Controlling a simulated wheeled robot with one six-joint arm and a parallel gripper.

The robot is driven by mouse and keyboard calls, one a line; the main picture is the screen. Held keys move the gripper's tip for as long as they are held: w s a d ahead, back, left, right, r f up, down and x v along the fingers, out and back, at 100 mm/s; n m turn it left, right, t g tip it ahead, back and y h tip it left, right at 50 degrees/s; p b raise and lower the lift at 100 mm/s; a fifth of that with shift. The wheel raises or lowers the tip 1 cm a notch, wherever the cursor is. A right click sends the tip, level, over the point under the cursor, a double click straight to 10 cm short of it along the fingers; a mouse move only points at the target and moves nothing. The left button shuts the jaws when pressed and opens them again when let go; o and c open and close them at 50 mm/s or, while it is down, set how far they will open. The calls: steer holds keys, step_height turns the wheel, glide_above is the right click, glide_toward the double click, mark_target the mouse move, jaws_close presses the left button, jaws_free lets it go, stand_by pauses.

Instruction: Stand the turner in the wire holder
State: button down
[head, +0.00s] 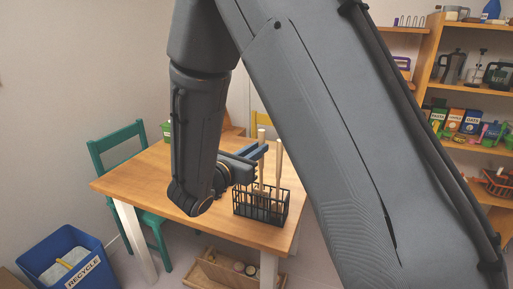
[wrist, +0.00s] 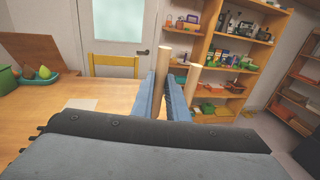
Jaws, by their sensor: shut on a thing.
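The black wire holder (head: 262,207) stands near the front right corner of the wooden table. Two upright pale wooden handles show at it. My gripper (head: 258,154), with blue fingers, is shut on the left handle, which I take as the turner (head: 261,138). In the wrist view, this turner handle (wrist: 162,64) rises between the two fingers (wrist: 163,92). The turner's lower end is down at the holder, partly hidden by wires; I cannot tell if it rests on the bottom. The second handled utensil (head: 279,158) stands to the right, outside my fingers (wrist: 193,82).
The wooden table (head: 165,175) has free room left of the holder. A teal chair (head: 118,150), a yellow chair (wrist: 115,66) and a blue recycle bin (head: 70,262) stand around it. A teal fruit tray (wrist: 38,78) is on the table. Shelves (wrist: 215,60) stand beyond.

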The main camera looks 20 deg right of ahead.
steer(key=shift+f, duration=0.25)
steer(key=c, duration=1.7)
jaws_free()
steer(key=shift+o, duration=0.2)
steer(key=shift+a, duration=0.1)
steer(key=b+v, duration=0.1)
steer(key=v, duration=0.6)
steer(key=shift+s+a, duration=0.25)
steer(key=shift+s, duration=0.05)
steer(key=shift+d, duration=0.1)
